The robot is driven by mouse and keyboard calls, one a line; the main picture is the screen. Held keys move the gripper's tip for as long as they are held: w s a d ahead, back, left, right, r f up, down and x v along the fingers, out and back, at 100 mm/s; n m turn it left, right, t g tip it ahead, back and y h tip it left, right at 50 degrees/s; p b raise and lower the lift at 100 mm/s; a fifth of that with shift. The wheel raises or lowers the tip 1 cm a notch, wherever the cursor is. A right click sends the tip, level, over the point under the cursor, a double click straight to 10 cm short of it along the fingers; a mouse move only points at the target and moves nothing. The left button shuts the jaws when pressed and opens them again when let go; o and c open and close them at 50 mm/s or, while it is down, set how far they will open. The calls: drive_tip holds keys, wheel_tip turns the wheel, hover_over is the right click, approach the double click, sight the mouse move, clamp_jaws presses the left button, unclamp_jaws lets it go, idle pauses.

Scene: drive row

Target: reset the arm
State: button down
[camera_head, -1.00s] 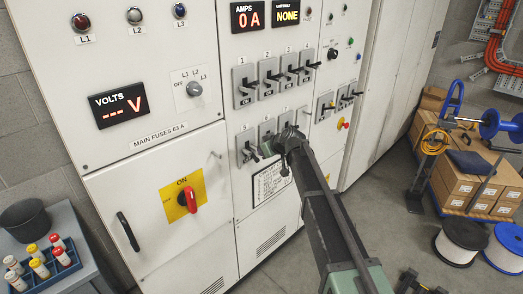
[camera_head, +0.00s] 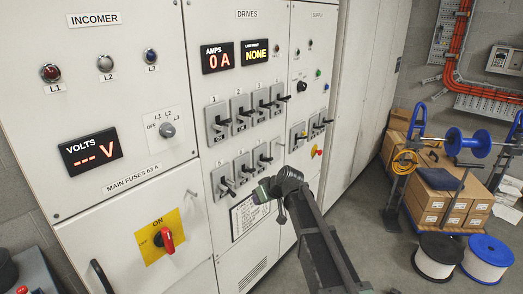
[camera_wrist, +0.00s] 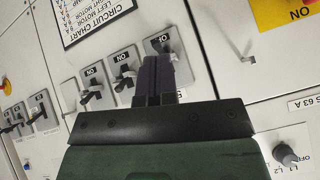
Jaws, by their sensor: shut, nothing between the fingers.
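My gripper (camera_head: 259,194) is shut and empty. In the head view it is in front of the cabinet, just below and right of the lower row's left switch (camera_head: 224,182), over the top of the circuit chart (camera_head: 240,218). In the wrist view, which is upside down, the dark closed fingers (camera_wrist: 155,82) overlap the lower row of switches. The wrist view's right-hand switch (camera_wrist: 162,44) shows just beyond the fingertips. I cannot tell whether the fingers touch anything. My arm and gripper hide part of the panel.
An upper row of switches (camera_head: 244,111) and a red main handle (camera_head: 165,240) on a yellow plate project from the cabinet. At right are stacked cartons (camera_head: 452,199), cable reels (camera_head: 438,258) and a blue-framed stand (camera_head: 402,180). Some grey floor is clear between.

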drive_tip(key=s+d+f+m+g+h, duration=0.2)
drive_tip(key=s+d+m+h, duration=0.1)
drive_tip(key=s+d, duration=0.7)
drive_tip(key=s+d+f+m+g+h, duration=0.2)
drive_tip(key=s+d+m+h, duration=0.2)
drive_tip(key=s+d, duration=0.6)
drive_tip(key=s, duration=0.9)
drive_tip(key=shift+d+f+m+g, duration=0.2)
drive_tip(key=shift+m+g, duration=0.1)
drive_tip(key=shift+m, duration=0.1)
